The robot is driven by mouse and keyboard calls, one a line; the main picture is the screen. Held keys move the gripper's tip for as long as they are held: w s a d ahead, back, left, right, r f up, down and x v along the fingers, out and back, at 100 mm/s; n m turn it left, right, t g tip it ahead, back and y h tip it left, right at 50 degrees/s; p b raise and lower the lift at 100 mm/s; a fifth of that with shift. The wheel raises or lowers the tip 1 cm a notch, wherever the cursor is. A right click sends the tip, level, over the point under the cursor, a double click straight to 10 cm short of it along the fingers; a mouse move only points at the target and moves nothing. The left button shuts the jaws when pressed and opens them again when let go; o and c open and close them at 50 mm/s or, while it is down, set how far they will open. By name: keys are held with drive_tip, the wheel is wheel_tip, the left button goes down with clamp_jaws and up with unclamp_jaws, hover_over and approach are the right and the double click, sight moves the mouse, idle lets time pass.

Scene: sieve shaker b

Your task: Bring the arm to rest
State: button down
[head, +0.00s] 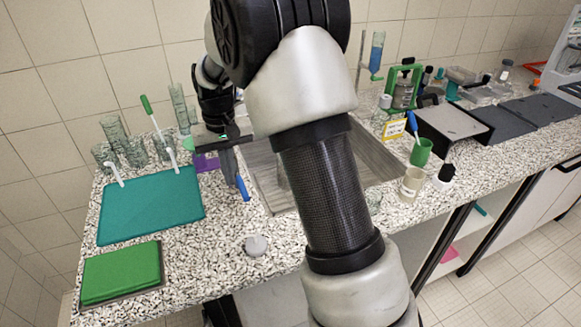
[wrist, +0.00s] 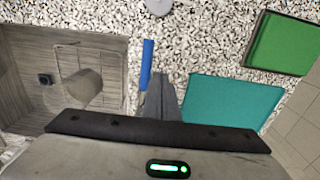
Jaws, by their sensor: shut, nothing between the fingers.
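My arm runs down across the middle of the head view and hides part of the sink and counter. My gripper (head: 232,178) hangs fingers down over the speckled counter, between the teal mat and the sink. Its fingers are shut together and hold nothing. In the wrist view the gripper (wrist: 161,82) shows as a closed grey pair of fingers. A blue handle-like item (head: 243,188) is beside the fingertips; it also shows in the wrist view (wrist: 146,62). I cannot tell whether it touches them.
A teal mat (head: 150,212) and a green pad (head: 120,273) lie at left, with glassware (head: 115,132) behind. The sink (head: 268,180) is right of the gripper. A green cup (head: 421,152), a beige cup (head: 411,185) and a dark-topped bottle (head: 445,177) stand further right. A grey knob (head: 256,244) is near the front.

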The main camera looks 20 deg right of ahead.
drive_tip(key=s+d+r+t+p, duration=0.1)
drive_tip(key=s+r, duration=0.5)
drive_tip(key=r, duration=0.3)
drive_tip(key=s+d+r+t+p, duration=0.2)
drive_tip(key=s+r, duration=0.3)
drive_tip(key=r, duration=0.3)
drive_tip(key=s+d+r+t, duration=0.2)
drive_tip(key=s, duration=1.4)
drive_tip(key=shift+d+r+t, duration=0.15)
drive_tip(key=shift+r+t, duration=0.15)
drive_tip(key=shift+r, duration=0.05)
